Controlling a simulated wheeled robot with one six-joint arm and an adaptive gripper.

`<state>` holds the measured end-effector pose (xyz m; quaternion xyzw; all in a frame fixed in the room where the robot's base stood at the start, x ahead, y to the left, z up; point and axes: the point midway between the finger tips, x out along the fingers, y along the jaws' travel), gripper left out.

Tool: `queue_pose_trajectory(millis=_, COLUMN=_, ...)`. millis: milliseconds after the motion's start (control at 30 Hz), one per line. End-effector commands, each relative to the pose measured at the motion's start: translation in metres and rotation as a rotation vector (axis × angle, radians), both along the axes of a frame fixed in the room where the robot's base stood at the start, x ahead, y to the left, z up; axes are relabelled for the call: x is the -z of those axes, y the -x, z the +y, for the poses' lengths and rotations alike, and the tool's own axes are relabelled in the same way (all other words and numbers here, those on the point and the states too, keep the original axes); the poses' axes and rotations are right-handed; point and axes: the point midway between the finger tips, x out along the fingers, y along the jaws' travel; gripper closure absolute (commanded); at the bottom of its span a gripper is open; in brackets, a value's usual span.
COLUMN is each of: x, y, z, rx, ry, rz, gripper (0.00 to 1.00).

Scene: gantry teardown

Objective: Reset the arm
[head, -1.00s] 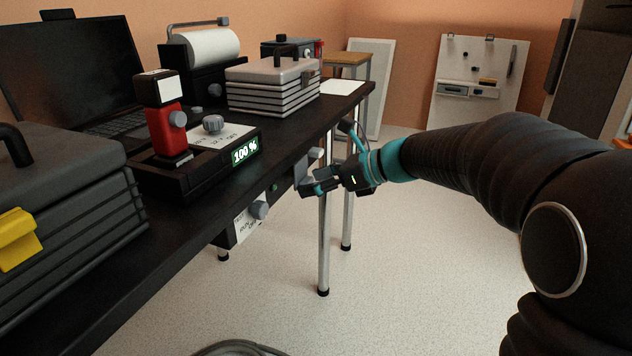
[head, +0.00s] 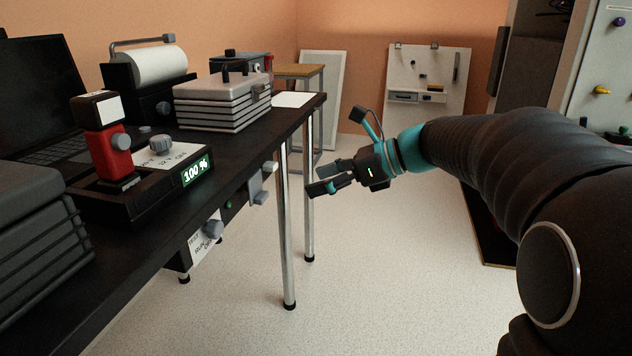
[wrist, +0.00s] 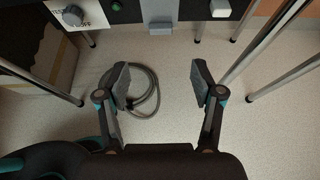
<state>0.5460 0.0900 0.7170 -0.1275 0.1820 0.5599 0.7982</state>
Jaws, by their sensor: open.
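My arm reaches in from the right in the head view and ends in my gripper (head: 318,180), beside the front edge of the black bench. The fingers point left toward the bench's under-edge panel and are apart from it. In the wrist view my gripper (wrist: 160,84) is open, with both fingers spread and nothing between them. Floor and part of a coiled grey cable (wrist: 145,92) show beyond the fingers.
The black bench (head: 150,245) carries a charger reading 100 % (head: 195,171) with a red device (head: 107,148), a ribbed case (head: 222,103) and a laptop (head: 38,95). A knob panel (head: 207,238) hangs below its edge. Metal legs (head: 288,230) stand near my gripper. Floor right of them is clear.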

Motion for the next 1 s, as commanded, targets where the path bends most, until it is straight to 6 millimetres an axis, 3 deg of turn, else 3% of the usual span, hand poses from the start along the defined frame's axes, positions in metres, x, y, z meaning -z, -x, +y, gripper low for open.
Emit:
queue_pose_trajectory(millis=367, x=0.001, y=-0.002, z=-0.001, rx=-0.034, ry=0.039, rz=-0.088, gripper=0.33)
queue_pose_trajectory(millis=467, x=0.019, y=-0.003, z=-0.009, rx=-0.092, ry=0.152, rz=-0.199, gripper=0.33)
queue_pose_trajectory(millis=567, x=0.057, y=0.006, z=-0.022, rx=-0.194, ry=0.32, rz=-0.296, gripper=0.33)
queue_pose_trajectory(millis=700, x=0.093, y=0.042, z=-0.041, rx=-0.404, ry=0.581, rz=-0.447, gripper=0.33)
queue_pose_trajectory(millis=800, x=0.106, y=0.079, z=-0.054, rx=-0.615, ry=0.78, rz=-0.57, gripper=0.33)
queue_pose_trajectory(millis=1000, x=0.107, y=0.148, z=-0.08, rx=-1.04, ry=1.102, rz=-0.778, gripper=0.33)
